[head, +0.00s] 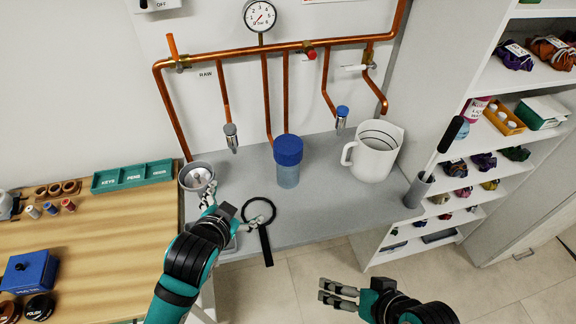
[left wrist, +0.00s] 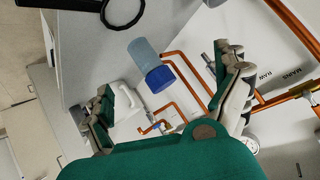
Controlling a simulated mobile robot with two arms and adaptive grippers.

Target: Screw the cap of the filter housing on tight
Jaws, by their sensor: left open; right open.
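The filter housing (head: 288,177) is a clear bluish cylinder standing upright on the grey counter (head: 330,220), below the copper pipes. Its blue cap (head: 288,149) sits on top; how tightly it is seated cannot be told. The left wrist view shows the housing (left wrist: 143,51) and cap (left wrist: 160,79) beyond the fingers, apart from them. My left gripper (head: 232,208) is open and empty, left of and nearer than the housing; its fingers also show in the left wrist view (left wrist: 168,76). My right gripper (head: 338,294) is open and empty, in front of the counter over the floor.
A black ring wrench (head: 266,243) lies at the counter's front edge, beside my left gripper, its handle overhanging. A white jug (head: 375,152) stands right of the housing, a metal bowl (head: 197,176) left. A grey holder (head: 416,191) with a black-handled tool stands at the right end.

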